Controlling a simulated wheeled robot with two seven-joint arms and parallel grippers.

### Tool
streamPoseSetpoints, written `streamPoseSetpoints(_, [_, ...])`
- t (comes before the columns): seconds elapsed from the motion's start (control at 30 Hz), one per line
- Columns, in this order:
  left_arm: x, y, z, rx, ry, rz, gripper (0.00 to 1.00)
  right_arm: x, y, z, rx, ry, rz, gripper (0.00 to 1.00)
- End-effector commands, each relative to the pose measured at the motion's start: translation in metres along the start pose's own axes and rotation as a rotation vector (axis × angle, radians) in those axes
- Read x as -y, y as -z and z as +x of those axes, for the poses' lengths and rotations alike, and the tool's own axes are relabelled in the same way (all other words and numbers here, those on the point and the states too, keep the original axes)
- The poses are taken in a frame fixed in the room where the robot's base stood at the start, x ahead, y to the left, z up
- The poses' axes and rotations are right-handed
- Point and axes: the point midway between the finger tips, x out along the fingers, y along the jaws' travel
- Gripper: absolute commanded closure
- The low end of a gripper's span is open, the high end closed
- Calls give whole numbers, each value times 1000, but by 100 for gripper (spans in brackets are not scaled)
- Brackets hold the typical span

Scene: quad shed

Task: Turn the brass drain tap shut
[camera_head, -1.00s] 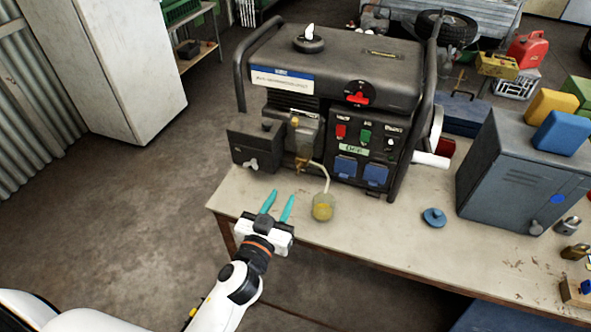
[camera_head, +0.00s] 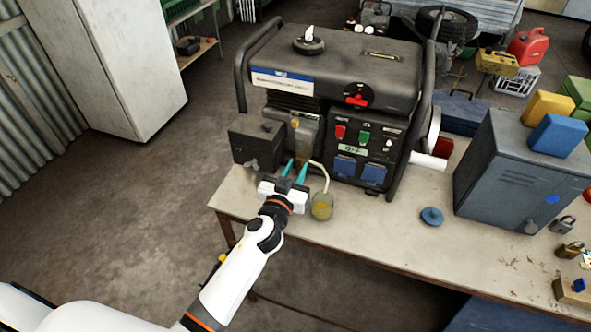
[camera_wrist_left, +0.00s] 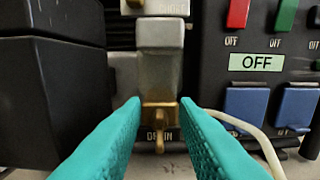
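The brass drain tap (camera_wrist_left: 160,116) shows in the left wrist view below a grey bowl on the generator (camera_head: 385,80), with its small handle pointing down in front of a partly covered drain label. In the head view the tap is mostly hidden by my fingers. My left gripper (camera_head: 297,164) is open, its teal fingers reaching toward the generator's front. In the left wrist view its fingertips (camera_wrist_left: 161,106) stand one on each side of the tap, with a gap on both sides; contact is not visible. My right gripper is not in view.
A pale hose (camera_wrist_left: 258,142) runs just right of the fingers to a yellowish jar (camera_head: 322,206) beside my gripper. A dark box (camera_wrist_left: 55,90) juts out on the left. The switch panel (camera_head: 363,150) is right. A blue round cap (camera_head: 432,216) lies on the workbench (camera_head: 385,225).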

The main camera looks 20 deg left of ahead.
Motion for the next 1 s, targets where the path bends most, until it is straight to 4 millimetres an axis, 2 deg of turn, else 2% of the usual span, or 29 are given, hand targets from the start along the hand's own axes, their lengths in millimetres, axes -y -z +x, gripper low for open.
streamPoseSetpoints(0.03, [0,0,0,0,0,0,82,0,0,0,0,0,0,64])
streamPoseSetpoints(0.13, [0,0,0,0,0,0,98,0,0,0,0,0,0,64])
streamPoseSetpoints(0.17, [0,0,0,0,0,0,100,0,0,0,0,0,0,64])
streamPoseSetpoints(0.57, [1,0,0,1,0,54,100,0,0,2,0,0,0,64])
streamPoseSetpoints(1.0, [5,2,0,1,0,392,100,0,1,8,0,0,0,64])
